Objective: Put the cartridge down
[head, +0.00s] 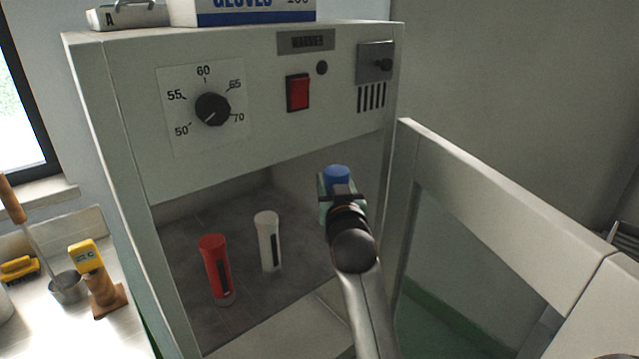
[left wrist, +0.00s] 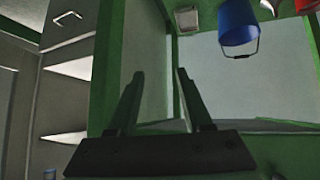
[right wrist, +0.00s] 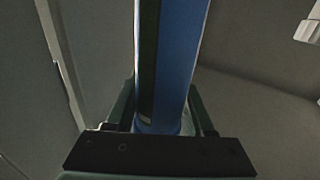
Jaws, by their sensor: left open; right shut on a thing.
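The blue cartridge (head: 337,175) is in my right gripper (head: 338,196), at the right side of the warming cabinet's opening. In the head view only its blue top shows; the gripper and arm hide the rest. In the right wrist view the blue cartridge (right wrist: 180,60) stands lengthwise between the fingers, with a dark strip along it. Whether its lower end touches the cabinet floor is hidden. My left gripper (left wrist: 158,95) is open and empty, away from the cabinet, in front of a green frame.
A red cartridge (head: 216,268) and a white cartridge (head: 268,240) stand upright on the cabinet floor (head: 200,325), left of my right gripper. The cabinet (head: 270,135) has a dial and red switch above the opening. Its open door (head: 500,215) stands close on the right.

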